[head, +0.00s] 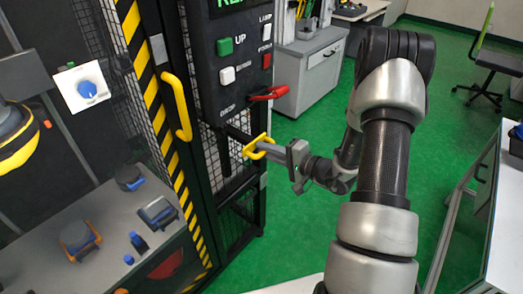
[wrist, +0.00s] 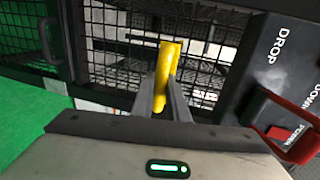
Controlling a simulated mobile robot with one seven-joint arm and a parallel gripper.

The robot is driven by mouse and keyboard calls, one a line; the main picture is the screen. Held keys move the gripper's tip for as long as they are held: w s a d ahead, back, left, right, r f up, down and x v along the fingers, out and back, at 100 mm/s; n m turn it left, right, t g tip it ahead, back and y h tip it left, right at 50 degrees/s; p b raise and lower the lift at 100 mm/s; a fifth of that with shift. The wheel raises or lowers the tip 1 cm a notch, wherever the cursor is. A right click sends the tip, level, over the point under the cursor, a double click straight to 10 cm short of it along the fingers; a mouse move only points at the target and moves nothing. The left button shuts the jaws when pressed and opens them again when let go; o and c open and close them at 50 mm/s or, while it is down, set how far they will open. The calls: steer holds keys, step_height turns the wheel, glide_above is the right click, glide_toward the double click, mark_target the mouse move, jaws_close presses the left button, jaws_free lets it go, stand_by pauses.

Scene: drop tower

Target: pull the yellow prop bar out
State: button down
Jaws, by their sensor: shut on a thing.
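The yellow prop bar's handle (head: 258,146) stands out from the drop tower's mesh side, below the control panel. A dark bar runs from the handle toward the mesh. My gripper (head: 268,150) is shut on the yellow handle. In the wrist view the yellow handle (wrist: 166,70) sits between the two fingers of my gripper (wrist: 164,98). How far the bar reaches inside the tower is hidden.
The control panel (head: 227,75) has green, white and red buttons. A red drop lever (head: 268,93) juts out just above the bar. A yellow door handle (head: 177,106) is on the striped frame to the left. Green floor (head: 300,230) is clear around my arm.

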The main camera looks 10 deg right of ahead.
steer(key=shift+s+d+f, duration=0.15)
steer(key=c, duration=1.7)
jaws_free()
steer(key=v, duration=1.7)
steer(key=shift+s+d+p, duration=0.15)
steer(key=shift+s+p, duration=0.15)
